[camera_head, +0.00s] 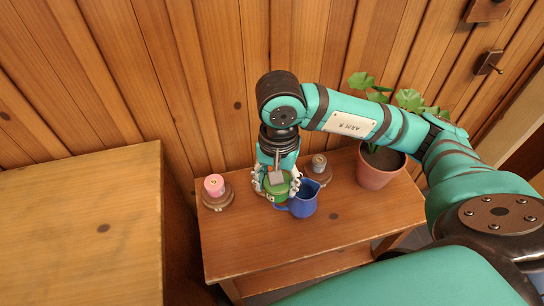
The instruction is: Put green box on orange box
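A green round, box-like thing (277,194) is above or on the small wooden table, just left of a blue mug. My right gripper (277,183) points down over it, with fingers close against its left and right sides. The gripper hides much of its top, and I cannot tell whether the fingers press on it or whether it is lifted. I see no clearly orange box; a pink spool (214,185) on a round wooden base is at the table's left end. My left gripper is not in view.
The blue mug (303,200) stands close to my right gripper. A grey spool (319,163) on a wooden base is behind it. A potted plant (375,172) stands at the right. The wooden table (290,240) is clear in front, and a plank wall is behind.

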